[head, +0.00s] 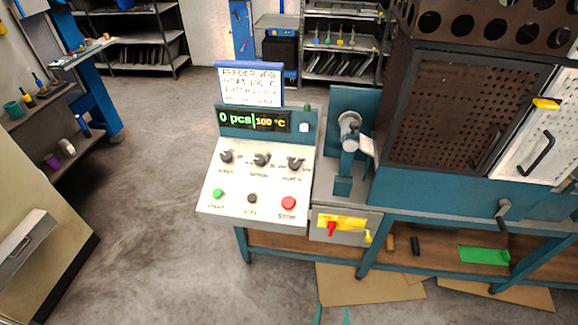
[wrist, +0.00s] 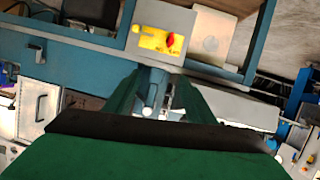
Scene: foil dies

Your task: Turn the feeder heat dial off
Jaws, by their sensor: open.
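The control panel (head: 255,195) has a sloped white face with a row of three dark dials: a left dial (head: 227,156), a middle dial (head: 262,159) and a right dial (head: 295,163). Their small labels are too blurred to tell which is the feeder heat dial, and their exact settings are unclear. The display (head: 253,121) above them reads 0 pcs and 100 °C. My gripper (wrist: 157,80) is open and empty, its green fingers spread in the wrist view. Its fingertips also show at the bottom edge of the head view (head: 333,314), well below the panel and touching nothing.
Green (head: 217,194), black (head: 252,199) and red (head: 288,203) buttons sit below the dials. A yellow plate with a red switch (head: 332,229) is right of the panel; it also shows in the wrist view (wrist: 170,41). A caged machine (head: 460,110) stands right. Floor at left is clear.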

